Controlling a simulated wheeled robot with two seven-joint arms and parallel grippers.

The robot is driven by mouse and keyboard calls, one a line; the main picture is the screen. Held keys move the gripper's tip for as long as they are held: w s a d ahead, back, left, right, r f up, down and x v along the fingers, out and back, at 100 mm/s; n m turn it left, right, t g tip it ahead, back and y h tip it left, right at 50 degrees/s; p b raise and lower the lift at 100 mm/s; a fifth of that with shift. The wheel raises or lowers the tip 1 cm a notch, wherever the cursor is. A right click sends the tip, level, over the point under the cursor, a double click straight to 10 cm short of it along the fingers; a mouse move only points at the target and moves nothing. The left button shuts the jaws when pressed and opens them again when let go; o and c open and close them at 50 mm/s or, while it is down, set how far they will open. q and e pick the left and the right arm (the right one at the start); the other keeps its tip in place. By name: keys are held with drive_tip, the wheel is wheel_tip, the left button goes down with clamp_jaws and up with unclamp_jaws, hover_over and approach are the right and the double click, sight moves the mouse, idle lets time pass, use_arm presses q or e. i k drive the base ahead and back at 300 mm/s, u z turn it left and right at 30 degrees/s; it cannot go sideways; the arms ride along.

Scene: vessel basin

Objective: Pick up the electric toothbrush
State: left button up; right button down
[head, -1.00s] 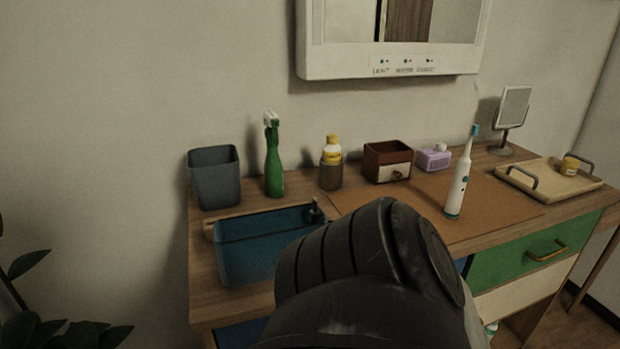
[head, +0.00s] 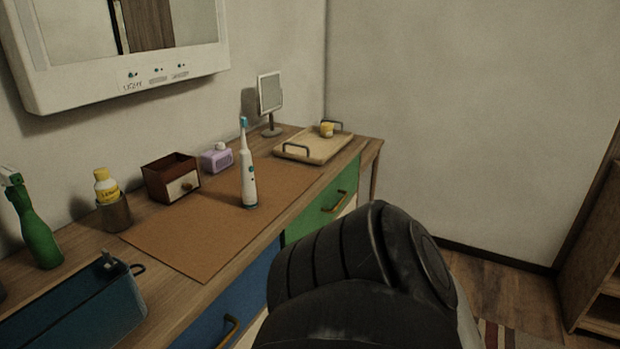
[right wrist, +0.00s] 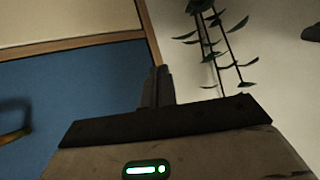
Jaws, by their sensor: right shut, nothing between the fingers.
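The electric toothbrush (head: 249,180) stands upright on the brown mat (head: 190,240) in the head view. It is white with teal buttons and a blue brush head. My right gripper (right wrist: 157,86) shows in the right wrist view, its fingers together and empty. It is in front of a blue drawer front, apart from the toothbrush, which is not in that view. My left gripper is not in view. One of my dark arm links covers the lower middle of the head view.
The mat's front is clear.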

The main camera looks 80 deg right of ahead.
sight(249, 192)
drive_tip(key=z, duration=2.6)
